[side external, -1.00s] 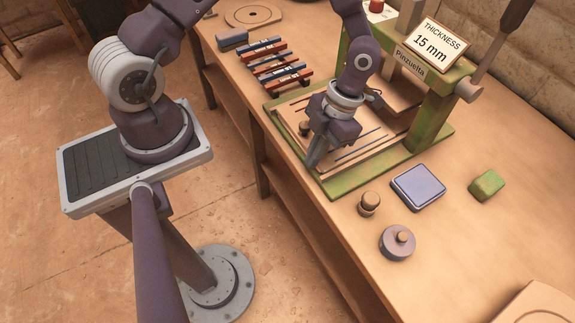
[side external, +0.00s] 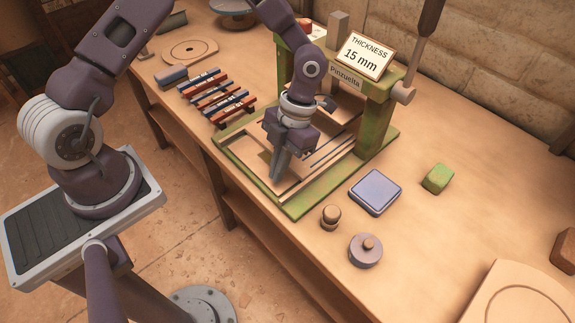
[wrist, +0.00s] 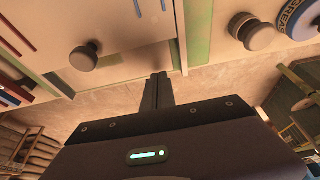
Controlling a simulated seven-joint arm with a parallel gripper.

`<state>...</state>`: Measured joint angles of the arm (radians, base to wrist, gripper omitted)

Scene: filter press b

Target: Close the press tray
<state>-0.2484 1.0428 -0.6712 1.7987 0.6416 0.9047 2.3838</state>
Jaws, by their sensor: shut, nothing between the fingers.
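The green press (side external: 378,125) stands on the table, with signs reading "Pinzuelta" and "THICKNESS 15 mm". Its wooden tray (side external: 248,150) with dark slots lies low on the green base, extending from under the press frame. My gripper (side external: 276,178) points down over the front part of the tray, with its fingers together and empty. In the wrist view, a round knob (wrist: 83,57) stands on the tray's front, left of the closed fingers (wrist: 160,80) and apart from them. The knob is hidden behind my gripper in the side view. I cannot tell whether the fingers touch the tray.
A rack of red and blue bars (side external: 216,96) sits left of the press. A small wooden peg (side external: 330,217), a knobbed disc (side external: 365,251), a blue-grey square tile (side external: 376,191) and a green block (side external: 438,178) lie right of it. Free table lies beyond the green block.

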